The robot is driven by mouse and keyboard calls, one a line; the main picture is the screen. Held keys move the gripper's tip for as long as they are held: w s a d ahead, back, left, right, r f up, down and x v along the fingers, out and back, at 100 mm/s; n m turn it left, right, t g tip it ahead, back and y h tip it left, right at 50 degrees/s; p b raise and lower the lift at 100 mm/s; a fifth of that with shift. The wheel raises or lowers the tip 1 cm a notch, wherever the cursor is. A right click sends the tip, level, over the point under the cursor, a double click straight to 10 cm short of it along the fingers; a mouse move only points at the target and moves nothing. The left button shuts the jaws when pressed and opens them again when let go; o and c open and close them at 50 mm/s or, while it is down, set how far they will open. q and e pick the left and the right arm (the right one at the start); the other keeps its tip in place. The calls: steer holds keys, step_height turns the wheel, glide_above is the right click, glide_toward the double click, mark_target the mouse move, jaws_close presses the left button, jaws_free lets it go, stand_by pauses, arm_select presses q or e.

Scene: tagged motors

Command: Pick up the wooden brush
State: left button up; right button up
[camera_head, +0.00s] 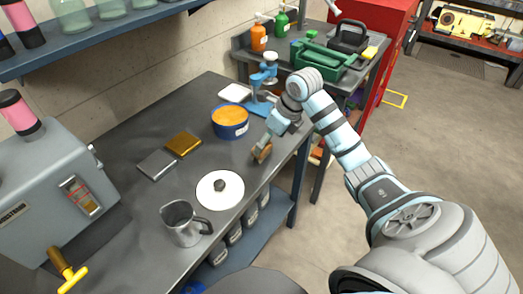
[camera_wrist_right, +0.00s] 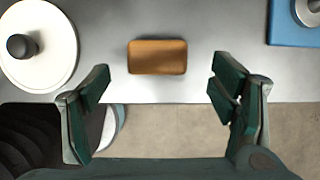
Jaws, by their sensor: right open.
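The wooden brush (camera_wrist_right: 157,57) shows in the right wrist view as a brown, rounded rectangular block on the grey table, close to its edge. In the head view the brush (camera_head: 262,153) is a small brown shape at the table's right edge, partly hidden by my right gripper (camera_head: 270,137). In the right wrist view my right gripper (camera_wrist_right: 160,84) is open, its two green fingers wide apart. The brush appears beyond the fingertips, roughly centred across the gap, with nothing between the fingers. My left gripper is not in view.
A white disc with a dark knob (camera_head: 220,189), a metal jug (camera_head: 183,222), a blue tin with orange contents (camera_head: 229,122) and a blue stand (camera_head: 262,105) are on the table (camera_head: 130,205). Gold (camera_head: 183,144) and silver (camera_head: 157,165) blocks lie further left.

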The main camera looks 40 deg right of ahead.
steer(key=x, duration=0.4)
steer(key=shift+a+f, duration=0.15)
steer(key=shift+f, duration=0.05)
steer(key=c, duration=1.3)
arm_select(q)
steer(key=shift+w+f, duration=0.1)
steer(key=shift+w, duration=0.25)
arm_select(e)
steer(key=shift+o, duration=0.2)
steer(key=shift+r, duration=0.1)
arm_select(q)
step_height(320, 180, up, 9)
steer(key=p, duration=0.8)
steer(key=shift+p, duration=0.3)
arm_select(e)
step_height(320, 180, up, 20)
